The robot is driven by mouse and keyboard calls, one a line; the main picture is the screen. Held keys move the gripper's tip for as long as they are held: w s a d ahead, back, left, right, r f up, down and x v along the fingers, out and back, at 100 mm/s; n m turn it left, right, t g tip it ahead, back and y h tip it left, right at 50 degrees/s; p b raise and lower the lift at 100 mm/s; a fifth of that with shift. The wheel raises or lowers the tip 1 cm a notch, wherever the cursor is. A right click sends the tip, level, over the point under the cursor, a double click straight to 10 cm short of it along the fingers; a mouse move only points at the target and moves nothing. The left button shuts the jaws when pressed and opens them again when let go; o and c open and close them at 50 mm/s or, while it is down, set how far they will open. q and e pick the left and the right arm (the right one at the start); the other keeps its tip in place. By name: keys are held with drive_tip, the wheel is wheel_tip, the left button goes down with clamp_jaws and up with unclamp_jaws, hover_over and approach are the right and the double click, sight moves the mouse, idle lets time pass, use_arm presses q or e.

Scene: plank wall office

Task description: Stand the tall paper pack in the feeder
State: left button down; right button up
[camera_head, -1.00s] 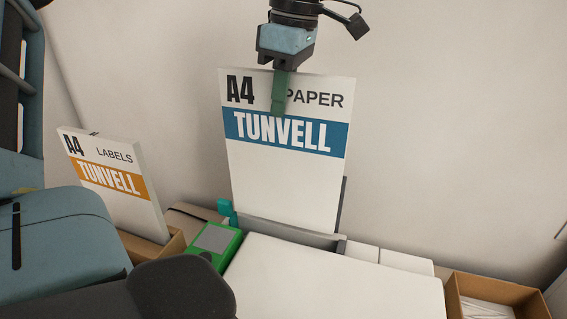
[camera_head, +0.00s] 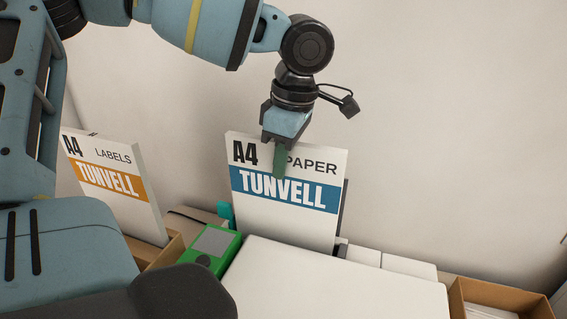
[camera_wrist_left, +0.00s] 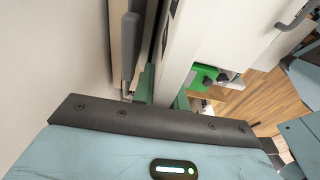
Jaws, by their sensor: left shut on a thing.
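The tall paper pack (camera_head: 285,221), white with a blue TUNVELL band and "A4 PAPER" print, stands nearly upright in the head view. My left gripper (camera_head: 280,162) holds it from above by its top edge, one green finger showing on its front face. The wrist view shows the pack (camera_wrist_left: 180,45) between the green fingers. The feeder (camera_head: 342,212) shows as a grey strip behind the pack's right edge, at the back of the white machine (camera_head: 330,280). The pack's lower end is hidden behind the machine's top, so I cannot see whether it rests on anything. My right gripper is out of view.
A white and orange labels pack (camera_head: 115,185) stands in a cardboard box at the left. A green device with a grey screen (camera_head: 212,245) sits beside the machine. An open cardboard box (camera_head: 500,292) is at the lower right. The plain wall is behind.

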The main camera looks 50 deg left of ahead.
use_arm(q)
drive_tip(key=shift+f, duration=0.4)
drive_tip(key=c, duration=1.4)
unclamp_jaws()
drive_tip(key=shift+f, duration=0.1)
drive_tip(key=r, duration=0.4)
drive_tip(key=d+r, duration=0.1)
drive_tip(key=r, duration=0.3)
drive_tip(key=w+r, duration=0.1)
drive_tip(key=r, duration=0.3)
drive_tip(key=shift+d+r+p, duration=0.1)
drive_tip(key=shift+d+p, duration=0.2)
drive_tip(key=shift+p, duration=0.05)
